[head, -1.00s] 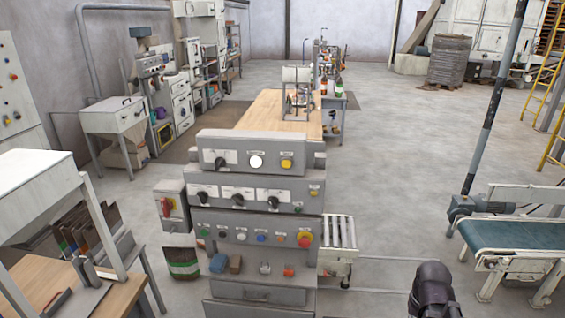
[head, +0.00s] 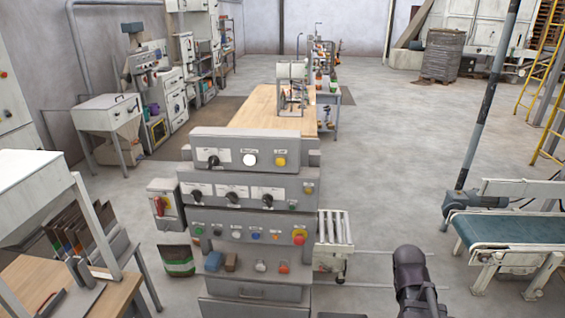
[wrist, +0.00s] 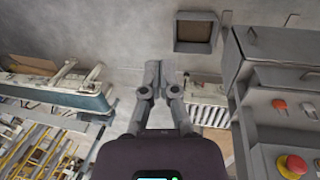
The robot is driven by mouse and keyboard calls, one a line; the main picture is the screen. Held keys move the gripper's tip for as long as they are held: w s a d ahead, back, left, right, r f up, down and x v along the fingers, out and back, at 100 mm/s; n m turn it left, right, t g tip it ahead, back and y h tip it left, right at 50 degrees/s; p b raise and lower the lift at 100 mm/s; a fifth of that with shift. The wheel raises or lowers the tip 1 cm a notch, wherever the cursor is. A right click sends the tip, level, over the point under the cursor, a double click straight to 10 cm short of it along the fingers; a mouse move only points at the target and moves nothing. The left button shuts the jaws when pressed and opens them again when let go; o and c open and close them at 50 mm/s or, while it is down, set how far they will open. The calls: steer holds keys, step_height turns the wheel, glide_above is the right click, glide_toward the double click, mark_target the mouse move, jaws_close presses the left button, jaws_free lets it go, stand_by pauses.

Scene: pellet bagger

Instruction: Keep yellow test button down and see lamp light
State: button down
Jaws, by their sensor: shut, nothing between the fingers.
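The yellow button (head: 280,161) is on the top panel of the grey control console, at its right end. A round white lamp (head: 249,160) sits to its left on the same panel and looks bright white. A smaller yellow button (head: 308,188) is on the panel below; the labels are too small to read surely. My gripper (wrist: 164,66) shows in the wrist view with its fingers together and nothing between them. It is apart from the console, whose red buttons show at the right of that view. In the head view only my dark arm shows, right of the console.
A red emergency stop (head: 299,237) and several coloured buttons are on the lower console panel. A roller conveyor (head: 334,228) adjoins the console's right side.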

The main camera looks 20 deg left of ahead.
mark_target(284, 162)
steer(key=w+a+r+n+t+h+p, duration=0.2)
steer(key=w+a+r+n+t+h, duration=0.2)
steer(key=w+a+r+n, duration=0.4)
steer(key=w+a+r+n+t+h+p, duration=0.1)
steer(key=w+a+r+n+t+h, duration=0.3)
steer(key=a, duration=0.6)
steer(key=s+a+r+n+t+p, duration=0.1)
steer(key=a+r+n+t, duration=0.3)
steer(key=a+r, duration=0.3)
steer(key=s+a+r+n+t+p, duration=0.1)
steer(key=a+r, duration=0.6)
steer(key=a, duration=0.8)
steer(key=s+n+t, duration=0.1)
steer(key=n+t, duration=0.1)
steer(key=t, duration=0.1)
steer(key=shift+s+a+n, duration=0.3)
steer(key=shift+a+n, duration=0.1)
steer(key=shift+w+r, duration=0.1)
steer(key=shift+w, duration=0.05)
steer(key=shift+w+a, duration=0.35)
steer(key=shift+w, duration=1.05)
steer(key=shift+w+a, duration=0.3)
steer(key=shift+w, duration=1.05)
steer(key=shift+w+a, duration=0.35)
steer(key=shift+w, duration=1.05)
steer(key=shift+w+a, duration=0.2)
steer(key=shift+w, duration=0.6)
